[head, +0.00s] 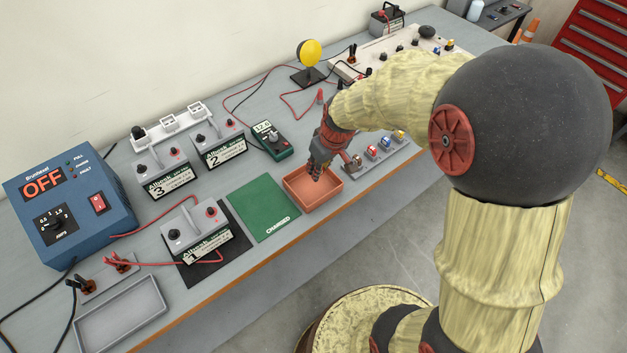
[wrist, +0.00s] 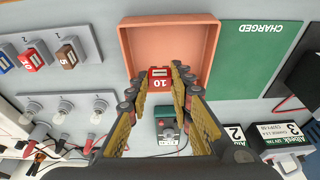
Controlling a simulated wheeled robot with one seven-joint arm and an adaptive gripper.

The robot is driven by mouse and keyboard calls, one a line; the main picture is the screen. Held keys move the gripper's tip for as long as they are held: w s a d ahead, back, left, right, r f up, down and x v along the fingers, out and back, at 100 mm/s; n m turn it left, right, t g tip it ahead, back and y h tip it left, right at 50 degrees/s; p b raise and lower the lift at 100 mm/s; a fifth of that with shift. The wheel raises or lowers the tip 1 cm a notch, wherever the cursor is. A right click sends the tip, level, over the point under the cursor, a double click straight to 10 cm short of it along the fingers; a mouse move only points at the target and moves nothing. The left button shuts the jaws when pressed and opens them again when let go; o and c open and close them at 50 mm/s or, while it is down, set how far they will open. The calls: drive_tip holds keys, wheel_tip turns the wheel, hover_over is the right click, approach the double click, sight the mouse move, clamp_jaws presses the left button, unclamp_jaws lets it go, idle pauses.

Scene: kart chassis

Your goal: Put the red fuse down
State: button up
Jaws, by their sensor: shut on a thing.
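My gripper (head: 318,172) is shut on a red fuse (wrist: 160,78) marked 10, which shows between the fingertips in the wrist view. In the head view the fingers hide most or all of this fuse. The gripper points down over the orange tray (head: 299,203), near its back side. The tray (wrist: 130,45) looks empty in the wrist view, apart from the fuse and fingertips overlapping its edge. I cannot tell whether the fuse touches the tray.
A fuse rack (head: 366,172) right of the tray holds several coloured fuses, including another red one (wrist: 33,60). A green CHARGED mat (head: 263,207) lies left of the tray. A green meter (head: 268,141) stands behind. A grey tray (head: 122,315) sits front left.

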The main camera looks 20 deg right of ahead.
drive_tip(key=shift+w+a+f, duration=0.2)
drive_tip(key=shift+a+f, duration=0.4)
drive_tip(key=shift+f, duration=0.15)
drive_tip(key=shift+a+f+b, duration=0.2)
drive_tip(key=shift+f+b, duration=0.7)
drive_tip(key=shift+f, duration=0.85)
drive_tip(key=shift+f, duration=0.2)
drive_tip(key=o, duration=0.8)
drive_tip(key=shift+r, duration=0.15)
